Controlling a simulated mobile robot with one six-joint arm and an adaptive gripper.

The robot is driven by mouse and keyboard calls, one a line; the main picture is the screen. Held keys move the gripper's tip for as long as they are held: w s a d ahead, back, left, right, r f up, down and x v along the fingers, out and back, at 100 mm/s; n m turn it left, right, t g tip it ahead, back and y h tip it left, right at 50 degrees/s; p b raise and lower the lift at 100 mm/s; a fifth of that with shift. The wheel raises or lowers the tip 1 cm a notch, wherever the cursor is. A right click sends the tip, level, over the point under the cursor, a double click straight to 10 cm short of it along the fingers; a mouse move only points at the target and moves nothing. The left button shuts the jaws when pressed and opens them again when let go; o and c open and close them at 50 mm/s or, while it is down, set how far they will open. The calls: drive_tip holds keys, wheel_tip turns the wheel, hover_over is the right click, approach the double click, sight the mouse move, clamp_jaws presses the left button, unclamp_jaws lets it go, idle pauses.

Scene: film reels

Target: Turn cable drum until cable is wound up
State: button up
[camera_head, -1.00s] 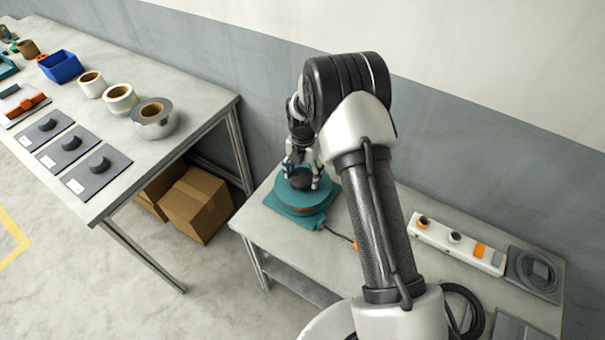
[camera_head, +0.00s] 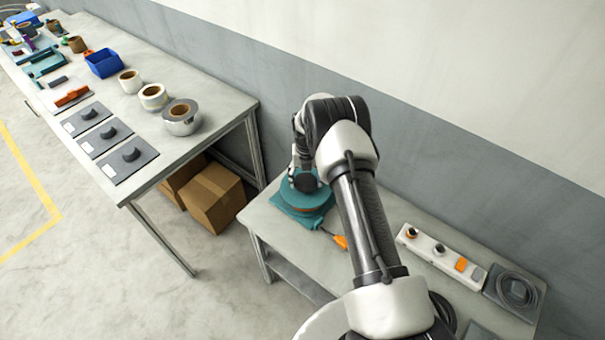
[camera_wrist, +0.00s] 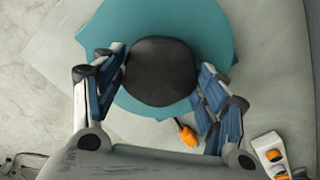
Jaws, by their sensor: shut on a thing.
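The teal cable drum (camera_head: 318,200) sits on its teal base at the left end of the low table. It also fills the upper middle of the wrist view (camera_wrist: 212,28). A dark round knob (camera_wrist: 160,72) stands on its top and also shows in the head view (camera_head: 306,183). My gripper (camera_wrist: 162,66) is shut on the knob, with one finger on each side; it shows small in the head view (camera_head: 301,174). An orange plug (camera_head: 341,241) lies close beside the drum and shows in the wrist view (camera_wrist: 187,135). Little cable shows between plug and drum.
A white power strip (camera_head: 440,256) and a coiled grey cable (camera_head: 516,291) lie on the right of the low table (camera_head: 262,222). A higher workbench (camera_head: 236,97) with tape rolls and a blue bin (camera_head: 104,64) stands left. A wall is behind.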

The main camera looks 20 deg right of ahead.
idle(0.6)
drive_tip(key=o, duration=1.5)
wheel_tip(320, 180, up, 12)
